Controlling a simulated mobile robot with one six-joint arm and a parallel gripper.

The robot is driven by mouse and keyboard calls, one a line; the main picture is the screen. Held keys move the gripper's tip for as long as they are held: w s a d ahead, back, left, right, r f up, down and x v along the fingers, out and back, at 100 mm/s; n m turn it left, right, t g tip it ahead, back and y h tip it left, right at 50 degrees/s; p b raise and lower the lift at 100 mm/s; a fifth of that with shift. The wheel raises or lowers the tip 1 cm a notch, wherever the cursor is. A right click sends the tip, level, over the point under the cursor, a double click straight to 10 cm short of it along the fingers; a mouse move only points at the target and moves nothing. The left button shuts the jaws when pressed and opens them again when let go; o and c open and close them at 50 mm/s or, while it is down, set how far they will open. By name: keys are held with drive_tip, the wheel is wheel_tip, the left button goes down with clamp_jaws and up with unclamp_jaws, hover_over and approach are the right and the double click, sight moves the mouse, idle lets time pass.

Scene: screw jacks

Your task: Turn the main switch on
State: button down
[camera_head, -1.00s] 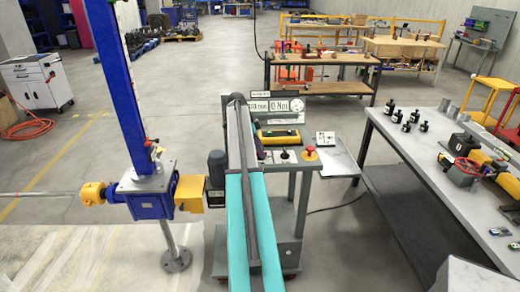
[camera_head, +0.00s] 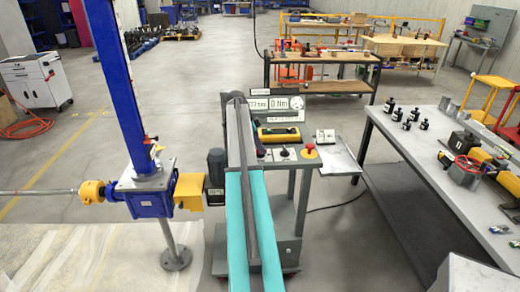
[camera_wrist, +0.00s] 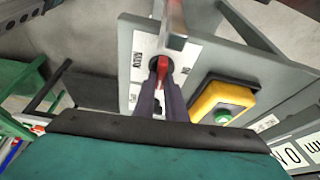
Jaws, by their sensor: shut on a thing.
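The main switch (camera_wrist: 161,66) shows in the wrist view as a red handle on a grey-white panel, with a small label beside it that seems to read MAIN. My gripper (camera_wrist: 163,86) is shut on this red handle, its two dark fingers on either side of it. The fingers hide part of the handle, so its exact angle is hard to tell.
A yellow box with a green button (camera_wrist: 222,115) sits close right of my gripper. A blue screw jack (camera_head: 150,203) stands left; a grey workbench (camera_head: 420,150) stands right.

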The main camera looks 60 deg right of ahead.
drive_tip(key=n+b, duration=0.1)
drive_tip(key=n+t+b, duration=0.1)
drive_tip(key=n, duration=0.1)
drive_tip(key=n+b, duration=0.1)
drive_tip(key=shift+s+a+f+h, duration=0.15)
drive_tip(key=shift+s+f+h, duration=0.1)
drive_tip(key=shift+h, duration=0.15)
drive_tip(key=n+t+b, duration=0.1)
drive_tip(key=n, duration=0.3)
drive_tip(key=shift+t+h+b, duration=0.3)
drive_tip(key=shift+t+b, duration=0.05)
drive_tip(key=shift+t, duration=0.05)
drive_tip(key=n+t, duration=0.1)
drive_tip(key=n, duration=0.1)
drive_tip(key=n+b, duration=0.1)
drive_tip(key=n, duration=0.2)
drive_tip(key=shift+r+t, duration=0.1)
drive_tip(key=shift+t, duration=0.3)
drive_tip(key=shift+n+t+y, duration=0.4)
drive_tip(key=shift+n+t, duration=0.3)
drive_tip(key=shift+n, duration=1.2)
drive_tip(key=c, duration=1.8)
unclamp_jaws()
drive_tip(key=shift+r, duration=0.1)
